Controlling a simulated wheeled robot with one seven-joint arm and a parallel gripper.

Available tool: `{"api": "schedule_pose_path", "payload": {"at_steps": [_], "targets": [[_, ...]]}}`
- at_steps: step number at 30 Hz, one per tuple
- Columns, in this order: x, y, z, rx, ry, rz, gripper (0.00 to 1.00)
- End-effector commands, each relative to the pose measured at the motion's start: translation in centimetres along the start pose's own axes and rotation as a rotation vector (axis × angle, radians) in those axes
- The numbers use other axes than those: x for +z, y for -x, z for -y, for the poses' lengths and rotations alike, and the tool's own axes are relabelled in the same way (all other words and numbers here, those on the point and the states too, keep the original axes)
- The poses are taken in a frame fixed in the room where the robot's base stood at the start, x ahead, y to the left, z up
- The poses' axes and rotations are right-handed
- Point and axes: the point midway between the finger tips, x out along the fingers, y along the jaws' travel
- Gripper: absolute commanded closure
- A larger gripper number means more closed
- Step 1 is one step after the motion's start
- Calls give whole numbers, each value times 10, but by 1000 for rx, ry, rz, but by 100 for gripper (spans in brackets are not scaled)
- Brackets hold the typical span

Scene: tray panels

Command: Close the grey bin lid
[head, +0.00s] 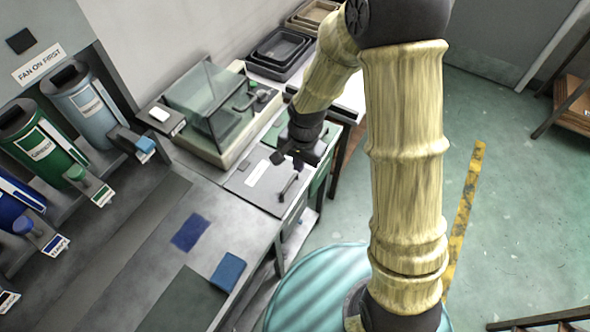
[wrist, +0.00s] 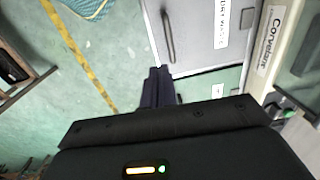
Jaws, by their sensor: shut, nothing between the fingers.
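The grey bin lid (head: 258,190) is a flat grey panel at the end of the bench, with a white label and a dark bar handle (head: 288,186). In the wrist view the lid (wrist: 204,54) fills the upper middle, with its handle (wrist: 167,38) and a label partly reading "WASTE". I cannot tell how far the lid is raised. My gripper (head: 299,162) hangs near the lid's far right part in the head view. In the wrist view my gripper (wrist: 158,75) has its dark fingers together, empty, beside the lid's edge; contact is unclear.
A glass-covered machine (head: 212,108) stands behind the lid. Dark trays (head: 280,50) sit farther back. Coloured dispensers, including a green one (head: 38,145), line the left wall. A blue block (head: 228,271) lies on the bench. Open green floor (head: 500,180) is at right.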

Motion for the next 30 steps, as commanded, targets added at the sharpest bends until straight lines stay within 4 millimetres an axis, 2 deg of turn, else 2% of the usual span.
{"api": "schedule_pose_path", "payload": {"at_steps": [6, 10, 30], "targets": [[1, 32, -2, -4, 5, -3, 100], [1, 44, -3, -3, 4, -2, 100], [0, 48, -6, -2, 8, -3, 100]]}}
